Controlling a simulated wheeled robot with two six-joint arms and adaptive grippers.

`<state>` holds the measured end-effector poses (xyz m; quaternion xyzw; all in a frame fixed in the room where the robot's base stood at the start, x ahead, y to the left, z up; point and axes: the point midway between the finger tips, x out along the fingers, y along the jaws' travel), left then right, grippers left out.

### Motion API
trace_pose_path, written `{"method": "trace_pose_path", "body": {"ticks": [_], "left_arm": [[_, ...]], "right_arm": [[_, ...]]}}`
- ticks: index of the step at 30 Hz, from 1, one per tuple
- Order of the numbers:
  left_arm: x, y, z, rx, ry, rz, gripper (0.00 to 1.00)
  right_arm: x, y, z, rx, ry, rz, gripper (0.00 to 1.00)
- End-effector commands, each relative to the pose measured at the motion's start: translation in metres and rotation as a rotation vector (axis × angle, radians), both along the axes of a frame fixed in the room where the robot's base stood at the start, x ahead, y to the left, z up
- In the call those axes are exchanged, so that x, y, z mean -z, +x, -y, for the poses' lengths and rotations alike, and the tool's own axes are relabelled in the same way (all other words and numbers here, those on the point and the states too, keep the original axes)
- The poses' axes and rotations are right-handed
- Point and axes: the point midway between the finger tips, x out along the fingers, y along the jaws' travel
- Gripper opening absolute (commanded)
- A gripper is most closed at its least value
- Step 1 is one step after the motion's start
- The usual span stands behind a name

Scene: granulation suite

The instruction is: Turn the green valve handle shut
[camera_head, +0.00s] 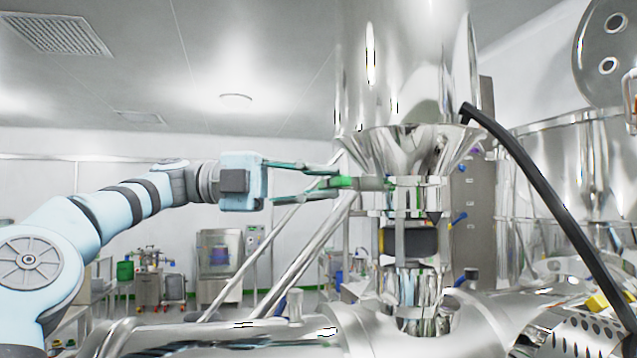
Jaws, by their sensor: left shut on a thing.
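The green valve handle (341,182) sticks out to the left from the steel valve body (419,196) under the large hopper cone. My left gripper (333,183) reaches in from the left, with its two long fingers above and below the handle. It is shut on the handle near its green end. The fingers hide part of the handle. My right gripper is not in view.
A large steel hopper (405,65) rises above the valve. A black hose (545,185) curves down on the right. Slanted steel legs (285,255) stand below my gripper, and a steel vessel (400,330) fills the bottom.

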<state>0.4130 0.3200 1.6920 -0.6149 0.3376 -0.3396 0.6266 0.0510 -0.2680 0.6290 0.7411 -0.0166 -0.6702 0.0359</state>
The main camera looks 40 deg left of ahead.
Motion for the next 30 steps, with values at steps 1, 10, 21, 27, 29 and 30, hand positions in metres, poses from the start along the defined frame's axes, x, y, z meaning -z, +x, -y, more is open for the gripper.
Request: {"method": "trace_pose_path", "body": {"ticks": [1,10,21,27,29,30], "left_arm": [[0.002,0.0,0.0,0.002,0.003,-0.005,0.0],[0.001,0.0,0.0,0.001,0.001,-0.003,0.34],[0.0,-0.021,-0.037,-0.003,-0.002,0.001,0.34],[0.001,-0.037,-0.062,-0.001,0.0,-0.002,0.34],[0.001,-0.039,-0.063,0.001,0.001,-0.003,0.34],[0.001,-0.04,-0.064,0.001,0.0,-0.004,0.34]], "right_arm": [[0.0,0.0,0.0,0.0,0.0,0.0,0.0],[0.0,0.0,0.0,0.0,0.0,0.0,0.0],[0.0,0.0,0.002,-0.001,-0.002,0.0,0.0],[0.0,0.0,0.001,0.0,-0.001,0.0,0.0],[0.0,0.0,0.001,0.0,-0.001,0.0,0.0],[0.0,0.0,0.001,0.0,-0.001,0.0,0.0]]}}
